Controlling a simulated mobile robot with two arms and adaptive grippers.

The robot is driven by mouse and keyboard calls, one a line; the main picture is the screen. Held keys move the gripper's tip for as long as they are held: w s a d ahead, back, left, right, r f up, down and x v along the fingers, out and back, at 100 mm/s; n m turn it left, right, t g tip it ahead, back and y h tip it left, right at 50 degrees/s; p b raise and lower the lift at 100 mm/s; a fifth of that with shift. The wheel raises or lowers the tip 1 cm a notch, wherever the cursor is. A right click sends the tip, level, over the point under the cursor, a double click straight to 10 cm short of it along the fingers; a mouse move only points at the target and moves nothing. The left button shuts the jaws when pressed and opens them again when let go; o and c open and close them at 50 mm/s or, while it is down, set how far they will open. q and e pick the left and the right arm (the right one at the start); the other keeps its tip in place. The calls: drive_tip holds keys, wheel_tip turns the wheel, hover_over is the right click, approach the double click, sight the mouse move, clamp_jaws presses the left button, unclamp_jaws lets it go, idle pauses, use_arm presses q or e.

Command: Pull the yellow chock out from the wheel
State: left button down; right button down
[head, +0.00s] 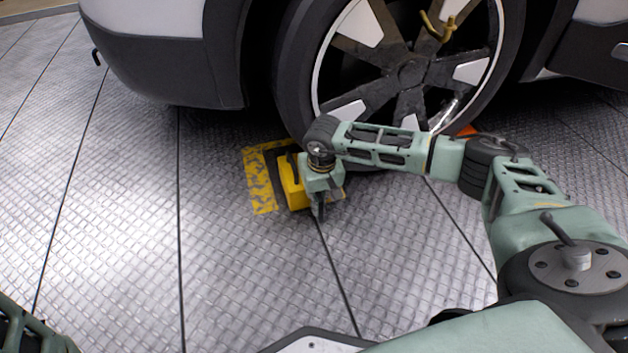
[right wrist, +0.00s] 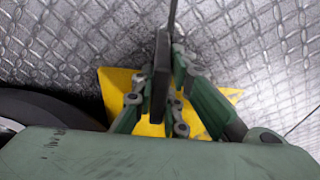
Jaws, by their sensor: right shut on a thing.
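The yellow chock (head: 293,185) sits on the metal floor at the lower left of the wheel (head: 400,75), beside the tyre. My arm partly hides it, and I cannot tell whether it touches the tyre. My right gripper (head: 319,190) reaches down over the chock. In the right wrist view the fingers (right wrist: 165,85) are shut on a dark upright bar that seems to be the chock's handle, with the yellow body (right wrist: 116,90) showing on both sides. My left gripper is not in view.
A worn yellow floor marking (head: 262,188) frames the chock's left side. The car's bumper (head: 165,60) overhangs at the upper left. Something orange (head: 468,130) shows behind my forearm near the wheel. The floor to the left and front is clear.

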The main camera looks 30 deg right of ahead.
drive_tip(key=shift+r, duration=0.1)
